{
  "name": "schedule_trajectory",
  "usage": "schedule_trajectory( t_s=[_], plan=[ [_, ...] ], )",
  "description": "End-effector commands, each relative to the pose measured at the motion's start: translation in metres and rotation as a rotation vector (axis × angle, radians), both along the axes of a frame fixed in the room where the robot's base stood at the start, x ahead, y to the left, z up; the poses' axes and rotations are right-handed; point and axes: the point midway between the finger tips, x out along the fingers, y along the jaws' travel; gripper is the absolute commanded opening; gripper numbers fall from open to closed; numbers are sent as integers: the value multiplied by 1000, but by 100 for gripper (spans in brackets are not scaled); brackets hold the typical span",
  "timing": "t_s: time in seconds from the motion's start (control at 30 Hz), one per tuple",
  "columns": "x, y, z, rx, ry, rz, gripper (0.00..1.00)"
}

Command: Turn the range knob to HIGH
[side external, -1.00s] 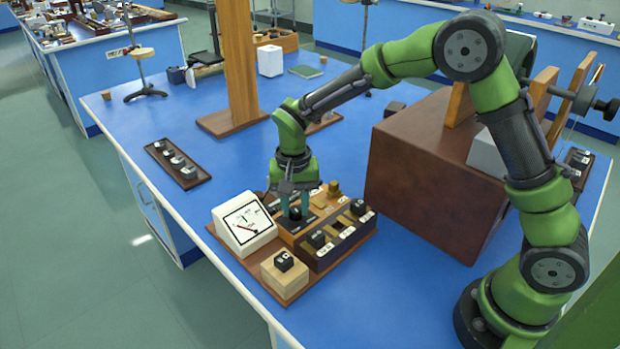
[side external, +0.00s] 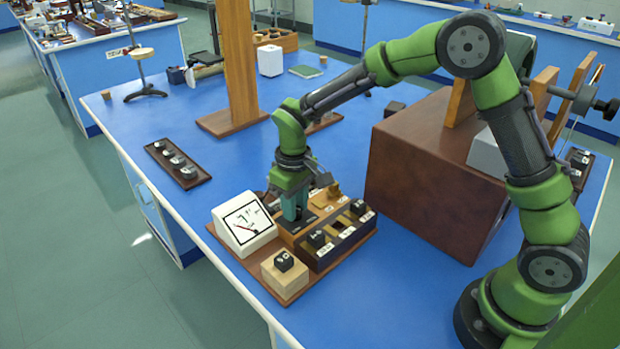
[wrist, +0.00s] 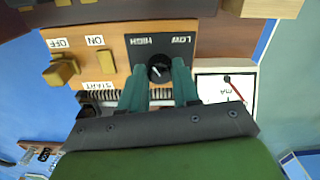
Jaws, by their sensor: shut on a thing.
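The range knob (wrist: 159,68) is round and black with a short white mark. It sits on a black plate (wrist: 196,53) between a HIGH label (wrist: 150,40) and a LOW label (wrist: 181,40), both upside down in the wrist view. I cannot tell for sure which label the mark faces. My gripper (wrist: 160,70) points down with its two teal fingers on either side of the knob, shut on it. In the side external view my gripper (side external: 294,216) hides the knob on the wooden control box.
A white meter (side external: 243,221) with a dial stands close left of my gripper. An ON/OFF switch (wrist: 63,70) is on the same panel. A wooden block with a black knob (side external: 284,272) is in front. A large brown box (side external: 430,180) stands right.

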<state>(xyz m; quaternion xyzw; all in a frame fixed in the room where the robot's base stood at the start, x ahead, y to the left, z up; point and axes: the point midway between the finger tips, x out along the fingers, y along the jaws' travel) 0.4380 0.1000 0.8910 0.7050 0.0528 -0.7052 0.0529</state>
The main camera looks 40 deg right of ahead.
Motion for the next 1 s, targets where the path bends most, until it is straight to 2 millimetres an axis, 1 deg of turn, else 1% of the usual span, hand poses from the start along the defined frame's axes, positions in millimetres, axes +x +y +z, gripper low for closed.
schedule_trajectory(
  t_s=[0.3, 0.73, 0.77, 0.9, 0.93, 1.0],
  plan=[
    [0, 0, 2, 0, -1, 81, 1],
    [0, 0, 2, 0, -2, 90, 1],
    [0, 0, 2, 0, -2, 90, 33],
    [0, 0, 1, 0, -2, 90, 54],
    [0, 0, 1, 0, -1, 90, 57],
    [0, 0, 1, 0, -1, 90, 57]
  ],
)
